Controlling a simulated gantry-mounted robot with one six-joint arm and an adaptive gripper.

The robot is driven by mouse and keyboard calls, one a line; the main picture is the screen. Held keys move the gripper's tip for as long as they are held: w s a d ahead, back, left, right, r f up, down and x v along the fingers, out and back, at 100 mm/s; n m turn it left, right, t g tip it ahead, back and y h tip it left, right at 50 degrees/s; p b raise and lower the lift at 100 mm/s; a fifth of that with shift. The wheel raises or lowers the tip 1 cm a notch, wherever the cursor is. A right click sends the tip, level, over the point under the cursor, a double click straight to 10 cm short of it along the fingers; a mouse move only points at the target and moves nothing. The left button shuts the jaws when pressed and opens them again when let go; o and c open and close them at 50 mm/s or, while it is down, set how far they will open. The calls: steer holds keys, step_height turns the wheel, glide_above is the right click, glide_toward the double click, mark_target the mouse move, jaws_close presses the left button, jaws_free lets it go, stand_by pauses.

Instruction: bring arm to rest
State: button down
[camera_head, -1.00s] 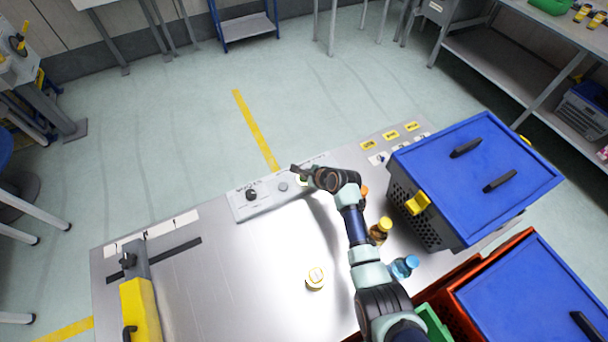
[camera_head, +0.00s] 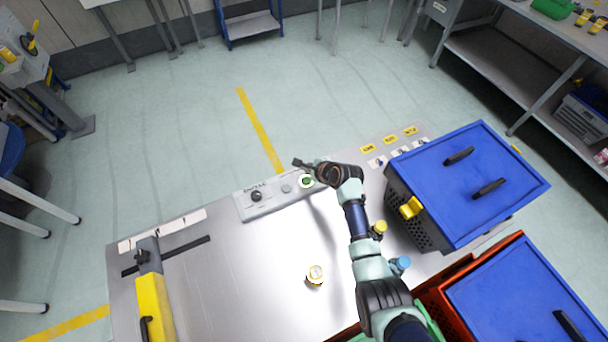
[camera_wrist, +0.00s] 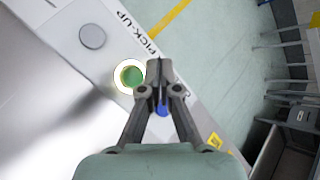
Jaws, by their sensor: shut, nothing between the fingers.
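My gripper (camera_head: 302,163) is at the end of my arm, over the far edge of the metal table (camera_head: 255,275), close to the control panel with the green button. In the wrist view my gripper (camera_wrist: 159,88) has its fingers together with nothing between them. The green button (camera_wrist: 131,76) with a white ring shows just left of the fingertips; it also shows in the head view (camera_head: 306,181). Whether the fingers touch the panel cannot be told. A small blue spot shows behind the fingers in the wrist view.
A grey crate with a blue lid (camera_head: 470,185) stands right of my arm, and an orange tote with a blue lid (camera_head: 525,300) is nearer. Bottles with yellow (camera_head: 380,227) and blue (camera_head: 400,263) caps stand beside my arm.

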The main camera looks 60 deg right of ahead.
stand_by(0.3)
steer(key=w+a+r+n+t+y, duration=0.1)
steer(key=w+a+r+n, duration=0.4)
steer(key=a, duration=0.3)
steer(key=w+a+r+n, duration=0.35)
steer(key=a+n, duration=0.25)
steer(key=a, duration=0.2)
steer(key=w+a+r+n+t+y, duration=0.1)
steer(key=w+a+r+n, duration=0.2)
steer(key=a+r+n, duration=0.45)
steer(key=s+a+r+n+t+y, duration=0.1)
steer(key=s+a+r+n, duration=0.3)
steer(key=a, duration=0.4)
steer(key=s+a+r+n+t, duration=0.1)
steer(key=s+a+r+n, duration=0.1)
steer(key=a+r+n, duration=0.45)
steer(key=s+a+r+n+t+y, duration=0.1)
steer(key=s+a+r+n, duration=0.15)
steer(key=a, duration=0.75)
step_height(320, 180, up, 21)
steer(key=p, duration=2.1)
steer(key=shift+s+d+n+p, duration=0.2)
steer(key=shift+d+n+p, duration=0.2)
steer(key=shift+d+n, duration=0.05)
